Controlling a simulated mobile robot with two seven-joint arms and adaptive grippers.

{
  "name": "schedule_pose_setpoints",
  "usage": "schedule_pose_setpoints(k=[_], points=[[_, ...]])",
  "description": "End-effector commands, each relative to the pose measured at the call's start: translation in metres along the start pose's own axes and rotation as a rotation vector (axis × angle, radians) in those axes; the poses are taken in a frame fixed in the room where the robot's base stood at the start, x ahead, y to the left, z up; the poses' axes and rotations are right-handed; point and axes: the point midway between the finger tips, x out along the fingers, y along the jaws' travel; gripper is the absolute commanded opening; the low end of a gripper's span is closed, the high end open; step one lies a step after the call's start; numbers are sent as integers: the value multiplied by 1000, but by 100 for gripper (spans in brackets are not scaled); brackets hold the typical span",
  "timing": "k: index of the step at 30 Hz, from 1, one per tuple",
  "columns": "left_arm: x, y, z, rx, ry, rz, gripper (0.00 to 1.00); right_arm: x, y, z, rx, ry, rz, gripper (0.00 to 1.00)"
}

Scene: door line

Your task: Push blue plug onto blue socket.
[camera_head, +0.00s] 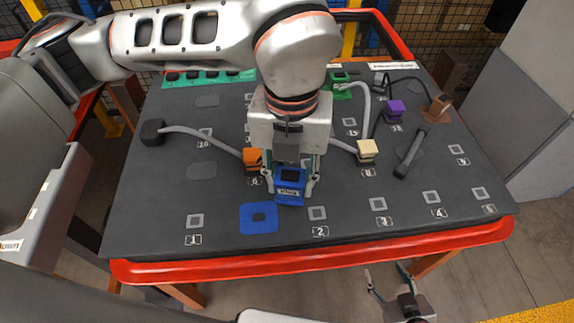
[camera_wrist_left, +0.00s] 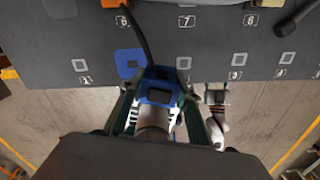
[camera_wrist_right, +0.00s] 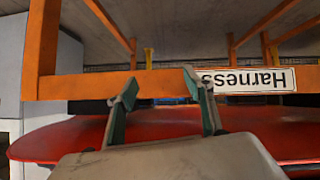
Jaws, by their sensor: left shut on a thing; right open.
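The blue plug (camera_head: 290,186) is held in my left gripper (camera_head: 289,180), above the board and behind and right of the blue socket. In the left wrist view the blue plug (camera_wrist_left: 159,93) sits between the fingers (camera_wrist_left: 158,112), with a dark cable running up from it. The blue socket (camera_head: 259,218) is a flat blue square with a dark centre on the board's front part, between the spots marked 1 and 2. It also shows in the left wrist view (camera_wrist_left: 129,63). My right gripper (camera_head: 389,281) is open and empty in front of the table; its fingers (camera_wrist_right: 158,95) show apart.
The dark board (camera_head: 345,222) carries an orange plug (camera_head: 252,157), a cream plug (camera_head: 367,150) and a purple plug (camera_head: 395,110) with cables. A dark handle-like piece (camera_head: 410,155) lies at right. A red rim (camera_head: 320,257) edges the table. Space around the blue socket looks clear.

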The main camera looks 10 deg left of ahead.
Motion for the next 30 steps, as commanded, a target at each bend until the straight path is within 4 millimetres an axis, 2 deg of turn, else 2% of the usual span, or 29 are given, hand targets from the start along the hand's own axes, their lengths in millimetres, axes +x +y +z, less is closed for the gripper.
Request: schedule_pose_setpoints(k=[8, 22, 25, 30], points=[[1, 5, -6, 33, 2, 1, 0, 0, -1, 6, -4, -7, -2, 52], [2, 58, -19, 278, 3, 0, 0, -4, -3, 15, -3, -22, -6, 52], [21, 56, -19, 274, 10, 1, 0, 0, -7, 28, -5, -35, -10, 52], [42, 55, -18, 274, 8, 0, 0, 5, -5, 33, -16, -36, -5, 52]])
